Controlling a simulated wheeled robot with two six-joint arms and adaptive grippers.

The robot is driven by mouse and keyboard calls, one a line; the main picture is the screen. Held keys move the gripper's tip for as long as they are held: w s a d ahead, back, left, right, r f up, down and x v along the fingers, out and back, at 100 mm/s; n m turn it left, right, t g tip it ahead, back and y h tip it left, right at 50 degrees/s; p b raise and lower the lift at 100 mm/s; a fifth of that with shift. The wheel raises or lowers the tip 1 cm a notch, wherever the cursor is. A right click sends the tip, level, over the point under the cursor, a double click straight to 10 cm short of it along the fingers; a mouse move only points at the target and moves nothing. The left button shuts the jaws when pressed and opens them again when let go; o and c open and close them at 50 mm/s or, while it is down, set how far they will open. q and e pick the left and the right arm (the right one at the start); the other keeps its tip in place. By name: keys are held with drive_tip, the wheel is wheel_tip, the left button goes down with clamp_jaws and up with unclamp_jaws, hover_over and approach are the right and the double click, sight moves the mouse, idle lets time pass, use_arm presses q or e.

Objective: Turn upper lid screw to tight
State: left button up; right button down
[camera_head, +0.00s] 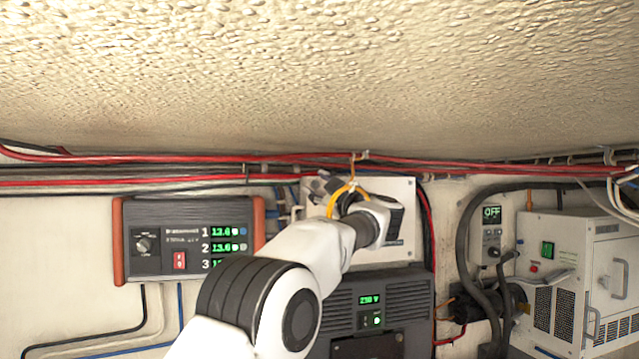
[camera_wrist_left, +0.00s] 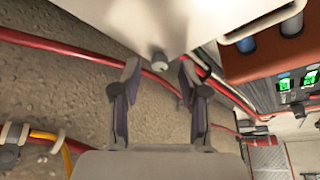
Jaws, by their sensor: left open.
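The white lidded box (camera_head: 402,252) is on the back wall, partly covered by my left arm in the head view. In the left wrist view its pale face (camera_wrist_left: 120,15) fills the top, with a small round grey lid screw (camera_wrist_left: 158,62) at its edge. My left gripper (camera_wrist_left: 158,75) is open, with one fingertip on each side of the screw and a visible gap to both. In the head view the left gripper (camera_head: 325,187) is at the box's upper left corner, and the screw there is hidden. My right gripper is not in view.
Red and black cables (camera_head: 200,158) run along the wall just above the box, and a yellow cable (camera_head: 345,192) loops by the gripper. A battery monitor (camera_head: 185,240) is left, a dark power unit (camera_head: 405,300) below, and a white machine (camera_head: 580,265) right.

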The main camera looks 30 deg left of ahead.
use_arm(q)
drive_tip(key=shift+d, duration=0.15)
clamp_jaws()
drive_tip(key=shift+m, duration=0.4)
drive_tip(key=m+t, duration=0.1)
drive_tip(key=m, duration=0.2)
drive_tip(key=m+t, duration=0.2)
drive_tip(key=shift+s+m+h, duration=0.15)
drive_tip(key=shift+m+h, duration=0.15)
drive_tip(key=shift+m, duration=0.1)
drive_tip(key=m+t+h, duration=0.1)
drive_tip(key=m, duration=0.2)
drive_tip(key=m+t+h, duration=0.1)
drive_tip(key=m+t, duration=0.1)
drive_tip(key=m, duration=0.1)
drive_tip(key=shift+a+m+t, duration=0.2)
drive_tip(key=shift+m+t, duration=0.1)
drive_tip(key=shift+m, duration=0.1)
drive_tip(key=m+t+h, duration=0.1)
drive_tip(key=m, duration=0.2)
drive_tip(key=m+h, duration=0.2)
drive_tip(key=m, duration=0.1)
drive_tip(key=shift+s+a+m+t, duration=0.1)
drive_tip(key=shift+m+t, duration=0.3)
drive_tip(key=shift+r+m+t+h, duration=0.15)
drive_tip(key=shift+m+h, duration=0.4)
drive_tip(key=shift+m, duration=0.7)
drive_tip(key=shift+f+m+t+h, duration=0.1)
drive_tip(key=shift+m+t+h, duration=0.3)
drive_tip(key=shift+m, duration=0.85)
